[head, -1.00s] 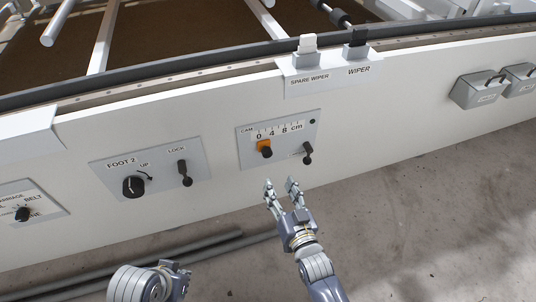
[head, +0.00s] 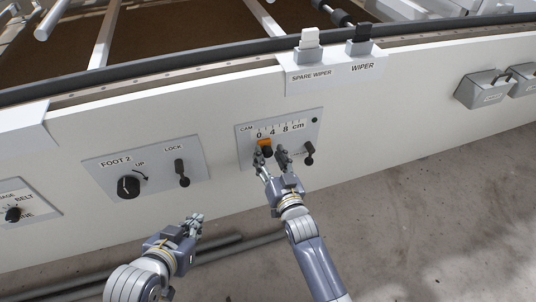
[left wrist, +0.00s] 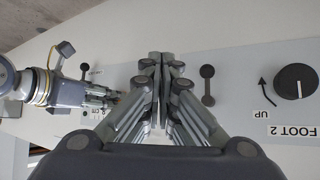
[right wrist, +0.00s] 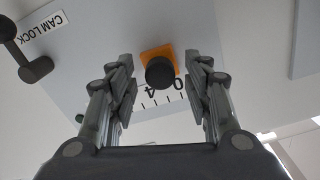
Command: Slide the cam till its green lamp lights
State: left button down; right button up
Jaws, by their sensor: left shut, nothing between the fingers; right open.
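A small round dark spot, probably the lamp (head: 314,120), shows no green. My right gripper (head: 269,152) is open, its fingers on either side of the cam. In the right wrist view the knob (right wrist: 160,72) sits between the open fingertips (right wrist: 160,68), with gaps on both sides. My left gripper (head: 195,222) is shut and empty, below the Foot 2 panel. Its closed fingertips (left wrist: 160,58) also show in the left wrist view.
The cam lock lever (head: 309,151) is right of the cam, close to my right fingers. The Foot 2 knob (head: 129,186) and lock lever (head: 182,172) are to the left. The spare wiper (head: 309,40) and wiper (head: 359,42) stand on a bracket above.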

pick_arm(q)
jog(key=shift+w+d+r+t, duration=0.2)
jog(key=shift+w+r+t, duration=0.15)
jog(key=shift+w+r, duration=0.15)
jog(key=shift+w+d+r+t, duration=0.2)
jog(key=shift+w+r+t, duration=0.15)
jog(key=shift+w+r, duration=0.15)
pick_arm(e)
jog(key=shift+x, duration=0.9)
grip_shut()
jog(key=shift+w+d+p, duration=0.2)
jog(key=shift+d+p, duration=0.2)
jog(key=shift+d, duration=0.25)
pick_arm(q)
jog(key=s+f+g, duration=0.1)
jog(key=s+a+f+g, duration=0.1)
jog(key=s, duration=0.1)
jog(key=s+f+g, duration=0.1)
jog(key=shift+s+a+f, duration=0.15)
jog(key=shift+a+f, duration=0.2)
pick_arm(e)
grip_release()
jog(key=shift+s, duration=0.1)
